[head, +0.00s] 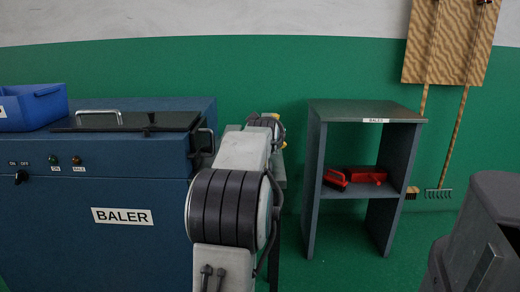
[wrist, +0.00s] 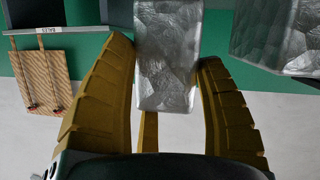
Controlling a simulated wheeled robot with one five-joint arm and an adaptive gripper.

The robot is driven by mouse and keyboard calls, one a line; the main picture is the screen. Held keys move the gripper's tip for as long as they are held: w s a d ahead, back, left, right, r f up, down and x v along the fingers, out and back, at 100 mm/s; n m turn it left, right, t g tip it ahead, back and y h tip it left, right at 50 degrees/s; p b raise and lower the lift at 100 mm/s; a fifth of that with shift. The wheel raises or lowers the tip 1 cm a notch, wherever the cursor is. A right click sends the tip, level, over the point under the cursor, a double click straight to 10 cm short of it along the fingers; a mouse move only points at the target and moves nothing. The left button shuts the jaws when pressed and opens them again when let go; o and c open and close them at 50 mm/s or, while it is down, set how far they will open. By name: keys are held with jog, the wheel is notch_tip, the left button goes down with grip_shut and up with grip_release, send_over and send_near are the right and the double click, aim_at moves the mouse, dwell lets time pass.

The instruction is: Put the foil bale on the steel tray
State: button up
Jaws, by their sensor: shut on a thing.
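A silver, crumpled foil bale (wrist: 166,60) shows at the top centre of the wrist view, between the yellow fingers of my gripper (wrist: 165,55). The gripper is shut on it. Its upper end is cut off by the frame. In the head view only small yellow parts of my gripper (head: 278,128) show past my arm, and the bale is hidden there. A second, larger silver block with a crumpled surface (wrist: 278,35) is at the top right of the wrist view, apart from the fingers. I cannot make out the steel tray in either view.
A grey stand labelled BALES (head: 365,108) is right of my arm, with a red object (head: 358,177) on its lower shelf. The blue baler (head: 95,190) fills the left, with a blue bin (head: 35,107) on top. A dark container (head: 485,235) is at right.

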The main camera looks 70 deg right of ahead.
jog(key=shift+s+f+b, duration=0.15)
jog(key=shift+f+b, duration=1.35)
jog(key=shift+f, duration=0.4)
jog(key=shift+f, duration=0.1)
jog(key=o, duration=1.2)
jog(key=shift+o, duration=0.2)
